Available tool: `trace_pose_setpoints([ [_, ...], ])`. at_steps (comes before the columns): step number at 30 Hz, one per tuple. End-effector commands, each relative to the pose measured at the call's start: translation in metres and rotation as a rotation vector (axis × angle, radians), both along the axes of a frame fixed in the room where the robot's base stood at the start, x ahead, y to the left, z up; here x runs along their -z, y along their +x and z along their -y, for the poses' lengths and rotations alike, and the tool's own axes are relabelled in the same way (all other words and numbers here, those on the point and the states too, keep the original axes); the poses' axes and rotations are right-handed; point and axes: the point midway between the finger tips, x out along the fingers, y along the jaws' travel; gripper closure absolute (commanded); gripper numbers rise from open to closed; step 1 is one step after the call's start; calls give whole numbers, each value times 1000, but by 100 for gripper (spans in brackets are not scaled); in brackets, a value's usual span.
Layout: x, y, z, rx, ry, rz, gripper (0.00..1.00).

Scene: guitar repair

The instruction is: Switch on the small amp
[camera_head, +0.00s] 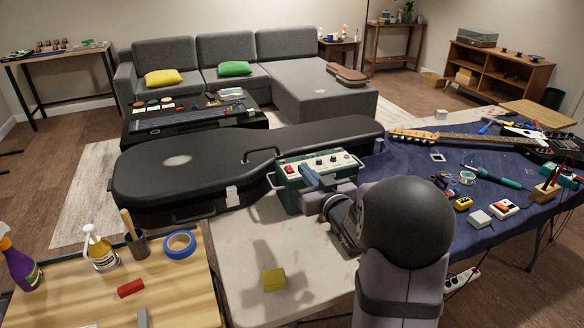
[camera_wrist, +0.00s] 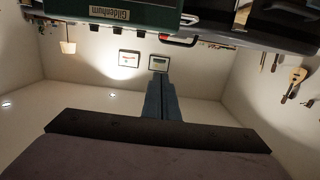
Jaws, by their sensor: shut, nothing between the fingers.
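The small amp (camera_head: 330,163) is a dark green box with a pale control panel on top, standing on the light table beside the black guitar case. A red switch (camera_head: 290,169) sits at the left end of its panel, with several knobs to the right. My gripper (camera_head: 306,172) is shut and empty, its blue-grey fingers at the amp's front, just right of the red switch. I cannot tell whether they touch the amp. In the wrist view, my shut fingers (camera_wrist: 160,80) point up the middle, and the amp's green front (camera_wrist: 105,16) shows upside down along the top.
The black guitar case (camera_head: 190,165) lies behind and left of the amp. To the right, the blue mat (camera_head: 425,180) holds a guitar neck (camera_head: 440,138), tools and small boxes. The table's front left is clear.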

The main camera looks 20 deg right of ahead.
Motion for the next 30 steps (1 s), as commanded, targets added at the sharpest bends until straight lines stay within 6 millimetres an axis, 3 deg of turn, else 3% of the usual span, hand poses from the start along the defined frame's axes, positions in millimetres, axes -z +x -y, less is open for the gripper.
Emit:
trace_pose_setpoints([
  [8,2,29,-1,-2,0,-1,100],
  [21,9,100,-1,-1,0,-1,100],
  [24,27,100,0,0,1,-6,100],
  [30,43,103,0,0,-1,-2,100],
])
